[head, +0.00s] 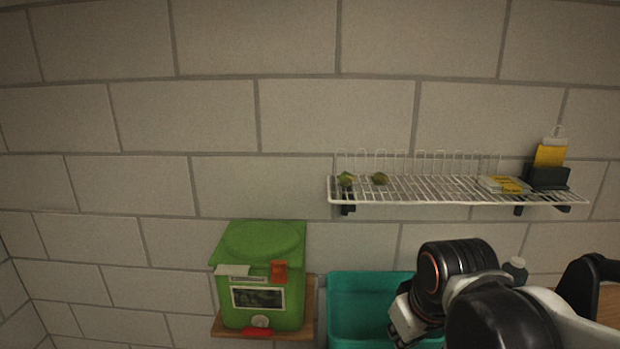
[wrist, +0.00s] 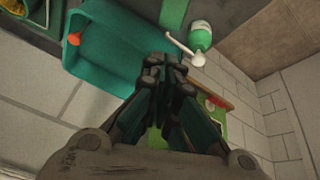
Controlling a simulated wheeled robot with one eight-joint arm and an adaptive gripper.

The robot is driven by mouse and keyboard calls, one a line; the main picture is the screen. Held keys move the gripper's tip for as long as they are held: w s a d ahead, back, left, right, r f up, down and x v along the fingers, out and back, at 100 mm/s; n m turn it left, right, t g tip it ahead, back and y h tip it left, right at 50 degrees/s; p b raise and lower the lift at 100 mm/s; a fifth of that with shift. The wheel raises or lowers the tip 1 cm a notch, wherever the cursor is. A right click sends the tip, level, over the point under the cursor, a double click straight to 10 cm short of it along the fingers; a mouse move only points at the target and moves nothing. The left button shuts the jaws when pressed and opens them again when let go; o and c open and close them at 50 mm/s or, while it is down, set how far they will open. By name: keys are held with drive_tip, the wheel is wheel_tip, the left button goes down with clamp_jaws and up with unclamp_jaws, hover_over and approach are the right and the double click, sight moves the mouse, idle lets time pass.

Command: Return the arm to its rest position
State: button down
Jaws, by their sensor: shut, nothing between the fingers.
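My gripper (head: 402,325) is in front of the right part of the teal tub (head: 345,300) in the head view, with my arm reaching in from the lower right. In the wrist view my gripper (wrist: 165,72) has its dark fingertips together, with nothing between them. The teal tub (wrist: 110,55) lies behind the fingers there. My arm hides part of the tub's right side in the head view.
A green lidded bin (head: 262,245) stands left of the tub on a wooden shelf (head: 309,300). A white wire rack (head: 430,190) on the wall holds small green items and a yellow packet (head: 550,155). A green-and-white bottle (wrist: 201,36) stands near the tub.

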drive_tip(key=s+d+f+m+t+b, duration=0.2)
drive_tip(key=s+d+m+b, duration=0.1)
drive_tip(key=s, duration=0.3)
drive_tip(key=shift+s+d+f+m+t+b, duration=0.2)
drive_tip(key=shift+d+f+m+t+b, duration=0.1)
drive_tip(key=shift+d+f+m+b, duration=0.15)
